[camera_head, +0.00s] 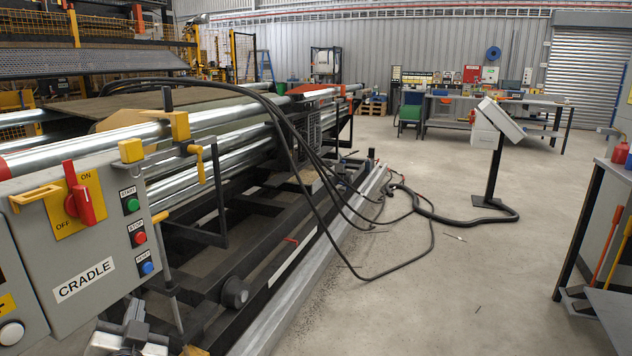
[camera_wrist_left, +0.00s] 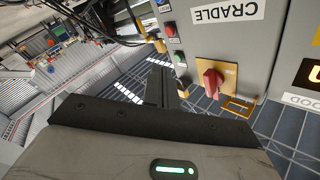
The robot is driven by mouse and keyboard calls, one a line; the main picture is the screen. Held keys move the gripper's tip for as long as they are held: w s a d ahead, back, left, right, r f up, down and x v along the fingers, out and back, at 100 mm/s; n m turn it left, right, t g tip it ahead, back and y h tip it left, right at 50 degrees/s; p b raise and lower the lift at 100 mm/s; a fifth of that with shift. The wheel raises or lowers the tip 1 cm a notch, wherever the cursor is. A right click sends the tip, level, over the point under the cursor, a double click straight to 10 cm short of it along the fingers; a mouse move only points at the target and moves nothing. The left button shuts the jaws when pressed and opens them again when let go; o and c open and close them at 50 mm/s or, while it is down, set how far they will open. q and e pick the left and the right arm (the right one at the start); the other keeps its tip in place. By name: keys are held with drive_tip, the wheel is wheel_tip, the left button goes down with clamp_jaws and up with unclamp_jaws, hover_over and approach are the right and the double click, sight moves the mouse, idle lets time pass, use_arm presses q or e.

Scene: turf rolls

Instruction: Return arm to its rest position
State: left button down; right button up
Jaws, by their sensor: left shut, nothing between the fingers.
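My left gripper shows at the bottom edge of the head view (camera_head: 132,335), low beside the grey CRADLE control box (camera_head: 95,258). Only part of it is seen there. In the left wrist view its dark fingers (camera_wrist_left: 164,85) are together with nothing between them. The box hangs upside down at the upper right of that view, beyond the fingers and apart from them. Its red rotary switch (camera_head: 80,195) sits on a yellow ON/OFF plate, also seen in the wrist view (camera_wrist_left: 213,82). My right gripper is in neither view.
The roller machine (camera_head: 200,135) fills the left, with black cables (camera_head: 335,215) looping to the floor. A pedestal panel (camera_head: 497,120) stands on open concrete. A workbench (camera_head: 500,103) is at the back; a grey bench (camera_head: 610,215) with tools is at right.

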use_arm(q)
drive_tip(key=s+d+f+g+h+p, duration=0.1)
drive_tip(key=s+d+f+g+h, duration=0.2)
drive_tip(key=s+d+f, duration=0.4)
drive_tip(key=s+d+f+g+h+p, duration=0.1)
drive_tip(key=s+d+f+g+h, duration=0.2)
drive_tip(key=s+d+f+h, duration=0.3)
drive_tip(key=s+d, duration=0.2)
drive_tip(key=s, duration=0.2)
drive_tip(key=s+d+f, duration=0.1)
drive_tip(key=s+d, duration=0.1)
drive_tip(key=s, duration=0.2)
drive_tip(key=shift+s+d+f+n+g+h+p, duration=0.25)
drive_tip(key=shift+s+n+g+h+p, duration=0.05)
drive_tip(key=shift+s+n+g+p, duration=0.1)
